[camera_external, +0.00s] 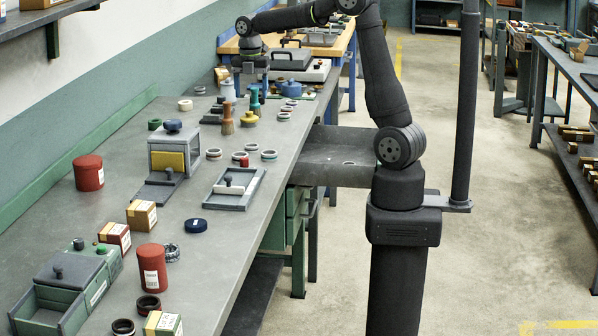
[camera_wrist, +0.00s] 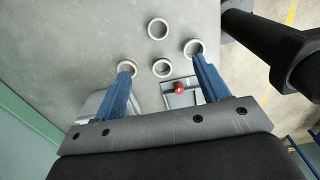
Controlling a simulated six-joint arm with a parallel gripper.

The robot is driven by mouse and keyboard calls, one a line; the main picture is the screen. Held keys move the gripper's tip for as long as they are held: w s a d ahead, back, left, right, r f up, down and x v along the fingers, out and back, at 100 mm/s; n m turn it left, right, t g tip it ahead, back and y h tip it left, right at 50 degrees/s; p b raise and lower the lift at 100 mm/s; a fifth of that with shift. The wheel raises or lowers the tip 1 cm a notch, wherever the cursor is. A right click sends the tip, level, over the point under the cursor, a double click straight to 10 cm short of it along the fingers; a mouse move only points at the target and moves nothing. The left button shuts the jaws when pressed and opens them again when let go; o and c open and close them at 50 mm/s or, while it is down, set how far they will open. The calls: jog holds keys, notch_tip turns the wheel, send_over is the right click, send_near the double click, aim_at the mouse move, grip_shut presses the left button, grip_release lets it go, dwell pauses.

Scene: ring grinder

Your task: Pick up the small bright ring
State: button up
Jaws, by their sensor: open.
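My gripper (camera_wrist: 161,64) is open in the wrist view, its two blue fingers spread wide with nothing held. One pale ring (camera_wrist: 162,68) shows between the fingertips. Another ring (camera_wrist: 126,67) shows at the left fingertip, a third (camera_wrist: 193,47) at the right fingertip, and a larger ring (camera_wrist: 158,28) lies farther up. I cannot tell which is the small bright one, or whether the fingers touch any ring. In the external view my gripper (camera_external: 250,80) is small, over the far end of the bench. A pale ring (camera_external: 185,105) lies left on the bench.
In the external view, several rings (camera_external: 269,154) lie mid-bench beside a grey box with a yellow front (camera_external: 170,160). Red cans (camera_external: 88,172) and cartons (camera_external: 141,215) stand nearer. The middle left of the bench is fairly clear.

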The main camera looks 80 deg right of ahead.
jog(key=a+f+n+h, duration=0.1)
jog(key=a+f+h, duration=0.1)
jog(key=a+h, duration=0.35)
jog(key=shift+t+y, duration=0.3)
jog(key=shift+y, duration=0.25)
jog(key=x, duration=0.5)
jog(key=a+x, duration=0.1)
jog(key=x, duration=1)
jog(key=shift+s+a+f, duration=0.1)
jog(key=shift+s+f, duration=0.2)
jog(key=shift+f, duration=0.05)
jog(key=c, duration=1.1)
jog(key=shift+r, duration=0.15)
